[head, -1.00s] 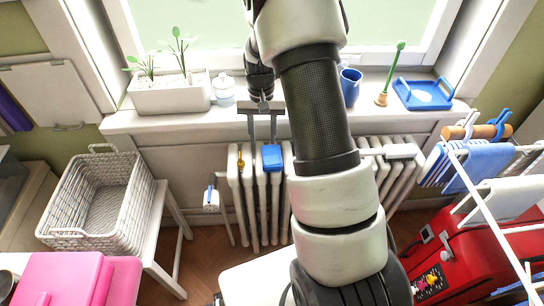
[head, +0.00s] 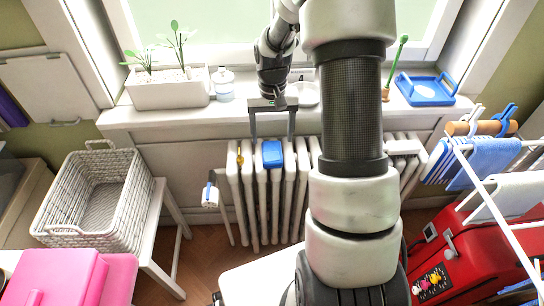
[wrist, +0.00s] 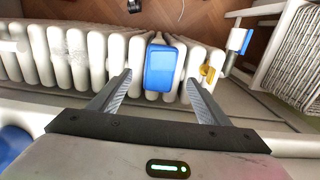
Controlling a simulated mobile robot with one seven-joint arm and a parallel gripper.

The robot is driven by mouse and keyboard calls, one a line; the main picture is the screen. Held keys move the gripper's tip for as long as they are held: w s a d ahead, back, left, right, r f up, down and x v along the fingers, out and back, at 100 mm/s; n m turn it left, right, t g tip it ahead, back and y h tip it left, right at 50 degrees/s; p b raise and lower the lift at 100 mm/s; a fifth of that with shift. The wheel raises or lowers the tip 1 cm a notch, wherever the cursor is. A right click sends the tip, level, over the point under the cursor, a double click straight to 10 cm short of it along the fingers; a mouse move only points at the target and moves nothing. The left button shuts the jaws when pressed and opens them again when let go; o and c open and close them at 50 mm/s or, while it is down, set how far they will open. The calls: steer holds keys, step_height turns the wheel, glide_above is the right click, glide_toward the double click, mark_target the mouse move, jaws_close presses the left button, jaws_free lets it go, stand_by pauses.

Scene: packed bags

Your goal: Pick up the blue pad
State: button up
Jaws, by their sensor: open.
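The blue pad (head: 272,154) lies on top of the white radiator below the window sill. It also shows in the wrist view (wrist: 160,68), just beyond the fingertips and roughly centred between them. My gripper (head: 272,139) is open and empty, above the radiator at the sill's front edge. In the wrist view my gripper (wrist: 159,77) has its two fingers spread wide on either side of the pad's line, with nothing between them.
The radiator (head: 290,190) has a small yellow item (head: 239,155) left of the pad. The sill (head: 130,119) holds a planter (head: 168,93), a jar (head: 223,85) and a blue tray (head: 426,90). A wicker basket (head: 130,205) stands left; a drying rack (head: 505,240) stands right.

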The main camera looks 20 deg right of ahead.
mark_target(272, 152)
step_height(272, 152, down, 8)
steer(key=shift+r+b, duration=0.25)
steer(key=shift+b, duration=0.55)
steer(key=shift+c, duration=0.2)
steer(key=c, duration=1.2)
steer(key=shift+r, duration=0.15)
